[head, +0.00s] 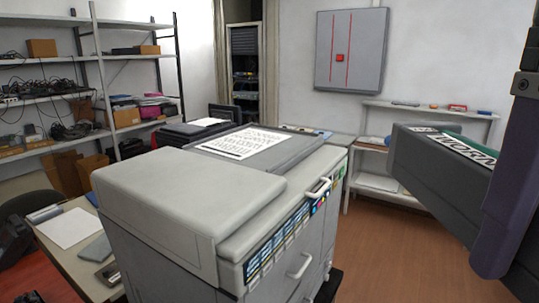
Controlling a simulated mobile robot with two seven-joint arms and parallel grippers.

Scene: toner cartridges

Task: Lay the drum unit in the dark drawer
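A dark grey box-shaped thing (423,172) juts in from the right, above the floor. A white label with large black letters (466,149) and a green part (449,134) show at its top. I cannot tell whether this is the dark drawer. A dark link, apparently of my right arm, stands in front of it at the right edge and hides part of it. I cannot make out a drum unit for certain. Neither gripper is in view.
A large grey copier (190,194) with a printed sheet (244,144) on top fills the middle. A side table (73,256) stands at left, metal shelves (101,60) behind it. A low white shelf (430,110) stands at the back right. Brown floor (388,250) is clear right of the copier.

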